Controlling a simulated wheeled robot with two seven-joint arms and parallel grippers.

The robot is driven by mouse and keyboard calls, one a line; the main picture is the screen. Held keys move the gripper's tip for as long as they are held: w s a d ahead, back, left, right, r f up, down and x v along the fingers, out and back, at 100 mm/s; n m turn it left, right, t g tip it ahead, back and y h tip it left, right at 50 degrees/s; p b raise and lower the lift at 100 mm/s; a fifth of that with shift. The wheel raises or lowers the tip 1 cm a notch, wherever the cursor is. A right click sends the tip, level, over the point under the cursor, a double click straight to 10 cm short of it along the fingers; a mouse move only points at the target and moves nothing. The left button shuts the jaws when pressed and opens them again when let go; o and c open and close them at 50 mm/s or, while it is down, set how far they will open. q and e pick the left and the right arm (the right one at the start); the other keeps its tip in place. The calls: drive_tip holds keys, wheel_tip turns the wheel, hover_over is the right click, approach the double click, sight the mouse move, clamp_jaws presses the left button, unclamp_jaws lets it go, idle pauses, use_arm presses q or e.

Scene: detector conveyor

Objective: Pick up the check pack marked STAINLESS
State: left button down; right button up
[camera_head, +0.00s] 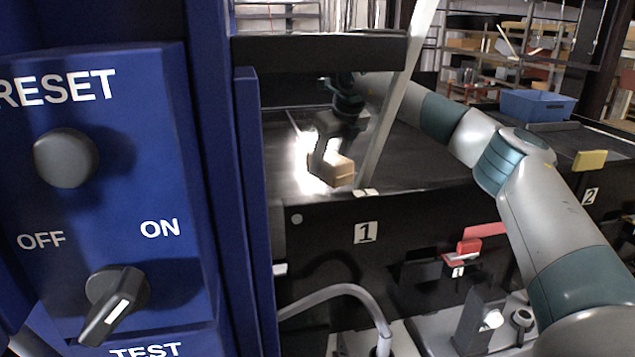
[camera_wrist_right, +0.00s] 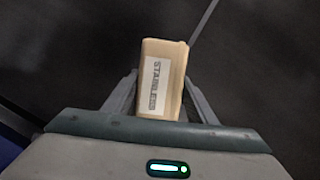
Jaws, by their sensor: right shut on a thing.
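The check pack marked STAINLESS (camera_wrist_right: 168,85) is a tan block with a white label, between the fingers of my right gripper in the right wrist view. In the head view the pack (camera_head: 338,172) shows as a tan block over the dark conveyor belt, next to a bright glare. My right gripper (camera_wrist_right: 160,100) is shut on the pack; in the head view the right gripper (camera_head: 325,160) reaches behind a slanted pale post. I cannot tell whether the pack touches the belt. My left gripper is not in view.
A blue control panel (camera_head: 150,200) with a RESET button and an OFF/ON knob fills the left of the head view. The dark conveyor (camera_head: 430,165) carries a plate marked 1 (camera_head: 367,233). A blue bin (camera_head: 537,105) stands at the back right.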

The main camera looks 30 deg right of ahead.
drive_tip(key=s+d+r+b, duration=0.3)
drive_tip(key=s+d+r, duration=0.2)
drive_tip(key=s+d, duration=0.1)
drive_tip(key=shift+s, duration=0.15)
drive_tip(key=shift+r, duration=0.2)
idle(0.3)
